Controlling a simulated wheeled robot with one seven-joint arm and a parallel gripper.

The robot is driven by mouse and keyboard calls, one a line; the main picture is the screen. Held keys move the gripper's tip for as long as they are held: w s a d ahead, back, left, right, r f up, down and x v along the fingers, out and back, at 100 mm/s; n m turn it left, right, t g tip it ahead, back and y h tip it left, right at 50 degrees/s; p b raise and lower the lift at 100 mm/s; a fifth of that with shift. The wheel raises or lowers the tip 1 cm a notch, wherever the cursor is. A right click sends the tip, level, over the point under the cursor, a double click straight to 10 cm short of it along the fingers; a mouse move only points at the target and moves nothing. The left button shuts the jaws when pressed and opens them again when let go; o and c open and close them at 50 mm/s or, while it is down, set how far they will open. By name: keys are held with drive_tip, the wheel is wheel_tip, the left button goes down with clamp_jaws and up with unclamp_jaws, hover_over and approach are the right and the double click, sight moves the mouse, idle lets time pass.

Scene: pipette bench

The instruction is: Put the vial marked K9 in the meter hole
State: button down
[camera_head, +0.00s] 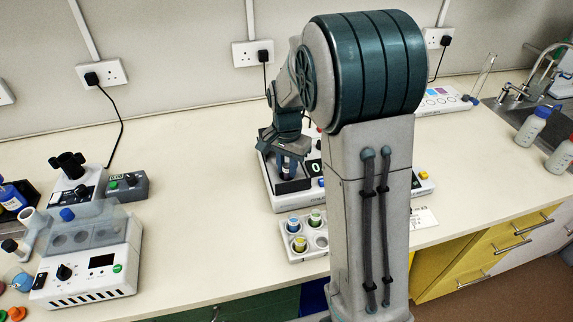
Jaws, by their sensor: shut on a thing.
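In front of the meter stands a white rack (306,253) holding three vials: blue-topped (293,223), green-topped (315,218) and yellow-topped (299,244). Their marks are too small to read.
A white device with a clear cover (90,265) and a microscope-like instrument (75,183) stand at left. Bottles (535,125) and a sink (515,105) are at far right. A white card (422,218) lies right of my arm. The bench between the left devices and meter is clear.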

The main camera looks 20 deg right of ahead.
drive_tip(key=shift+f, duration=0.3)
drive_tip(key=c, duration=1.3)
unclamp_jaws()
drive_tip(key=shift+o, duration=0.2)
drive_tip(key=shift+r, duration=0.1)
wheel_tip(320, 180, up, 12)
drive_tip(key=s+f+n+t, duration=0.2)
drive_tip(key=s+n, duration=0.7)
drive_tip(key=s, duration=1.2)
drive_tip(key=shift+s+t, duration=0.15)
drive_tip(key=shift+t, duration=0.45)
drive_tip(key=shift+a+f, duration=0.1)
